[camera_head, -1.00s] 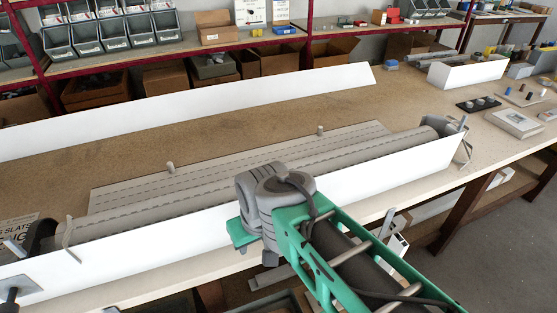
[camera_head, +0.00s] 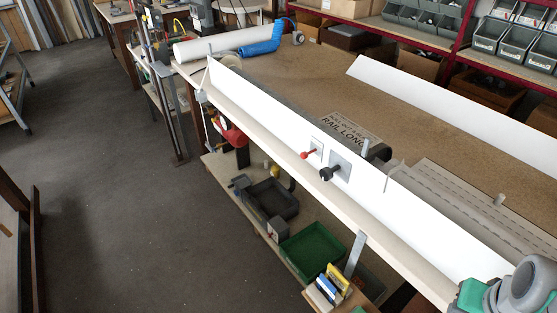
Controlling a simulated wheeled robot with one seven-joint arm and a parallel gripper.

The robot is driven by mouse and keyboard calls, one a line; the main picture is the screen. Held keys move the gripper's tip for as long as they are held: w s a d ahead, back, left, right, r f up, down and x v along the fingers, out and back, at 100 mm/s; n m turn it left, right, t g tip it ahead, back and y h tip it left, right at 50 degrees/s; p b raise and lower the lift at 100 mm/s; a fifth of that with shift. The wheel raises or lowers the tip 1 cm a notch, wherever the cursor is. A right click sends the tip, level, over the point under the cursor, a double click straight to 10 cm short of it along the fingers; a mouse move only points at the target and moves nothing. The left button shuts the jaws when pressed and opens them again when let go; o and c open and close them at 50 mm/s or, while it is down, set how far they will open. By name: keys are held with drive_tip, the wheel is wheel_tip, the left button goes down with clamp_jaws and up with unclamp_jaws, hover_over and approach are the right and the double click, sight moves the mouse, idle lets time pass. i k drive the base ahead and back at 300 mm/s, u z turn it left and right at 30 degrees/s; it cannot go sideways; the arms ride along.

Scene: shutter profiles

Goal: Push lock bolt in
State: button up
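On the outer face of the long white front panel (camera_head: 262,118) are two fittings. One is a black-headed bolt (camera_head: 327,174) that sticks out from a small square plate (camera_head: 341,165). The other, just left of it, is a thin red-tipped pin (camera_head: 306,155) on its own smaller plate. I cannot tell for certain which one is the lock bolt. Grey slatted profiles (camera_head: 462,200) lie behind the panel at right. Part of my arm, grey and green, shows in the bottom right corner, well right of both fittings. My gripper's fingers are not in view.
A second white rail (camera_head: 440,92) lies farther back on the bench. Under the bench are a green bin (camera_head: 312,250), black trays and red tools. The floor at left is open.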

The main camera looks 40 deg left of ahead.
sight(304, 155)
drive_tip(key=u, duration=1.35)
drive_tip(key=k, duration=0.65)
drive_tip(key=u, duration=0.1)
drive_tip(key=i, duration=0.75)
drive_tip(key=u, duration=0.95)
drive_tip(key=i, duration=0.5)
drive_tip(key=u, duration=0.4)
